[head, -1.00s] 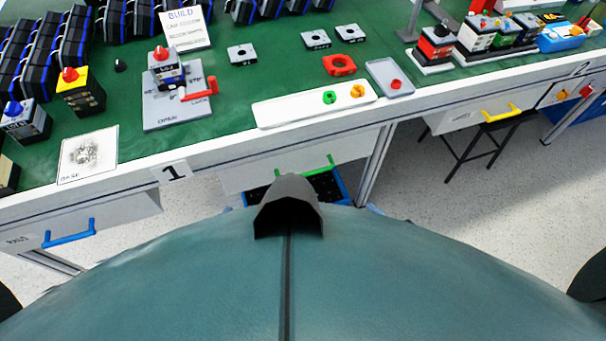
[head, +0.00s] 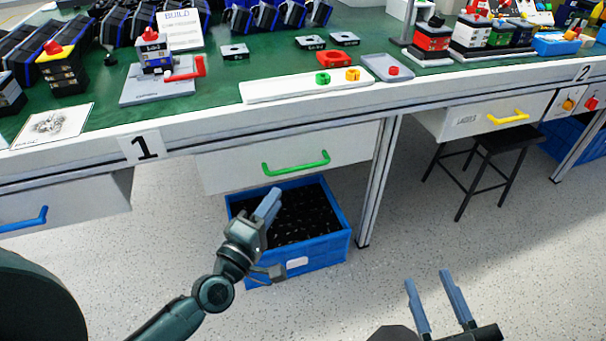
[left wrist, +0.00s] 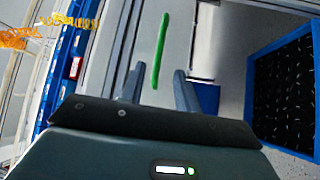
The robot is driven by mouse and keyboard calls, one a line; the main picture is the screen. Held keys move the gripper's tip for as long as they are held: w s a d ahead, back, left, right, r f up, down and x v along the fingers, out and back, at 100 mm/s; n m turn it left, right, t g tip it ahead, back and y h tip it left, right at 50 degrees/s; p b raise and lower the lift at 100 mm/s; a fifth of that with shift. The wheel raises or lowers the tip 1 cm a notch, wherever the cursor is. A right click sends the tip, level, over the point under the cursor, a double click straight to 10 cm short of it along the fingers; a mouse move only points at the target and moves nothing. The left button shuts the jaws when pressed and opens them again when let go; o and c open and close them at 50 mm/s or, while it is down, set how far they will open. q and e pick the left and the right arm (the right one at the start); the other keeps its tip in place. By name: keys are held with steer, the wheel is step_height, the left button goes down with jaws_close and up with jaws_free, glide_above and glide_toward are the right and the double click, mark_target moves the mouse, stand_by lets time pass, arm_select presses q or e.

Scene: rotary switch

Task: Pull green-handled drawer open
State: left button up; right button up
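The white drawer (head: 225,170) with the green handle (head: 296,163) is under the table edge and looks shut. My left gripper (head: 268,203) is below and a little left of the handle, in front of the blue crate, with its fingers pointing up toward the drawer. In the left wrist view the left gripper (left wrist: 157,78) has its fingers apart and nothing between them. The green handle (left wrist: 160,50) shows there beyond the fingertips, not touched. My right gripper (head: 428,278) is open and empty over the floor at lower right.
A blue crate (head: 322,250) of dark parts stands on the floor under the drawer. A table leg (head: 380,185) is right of it. A blue-handled drawer (head: 70,200) is at left, a yellow-handled drawer (head: 480,117) at right. A black stool (head: 490,150) stands below the latter.

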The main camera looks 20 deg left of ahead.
mark_target(297, 167)
arm_select(q)
steer(key=x, duration=1)
steer(key=shift+w+d, duration=0.15)
steer(key=shift+w, duration=0.2)
steer(key=shift+c, duration=0.5)
jaws_close()
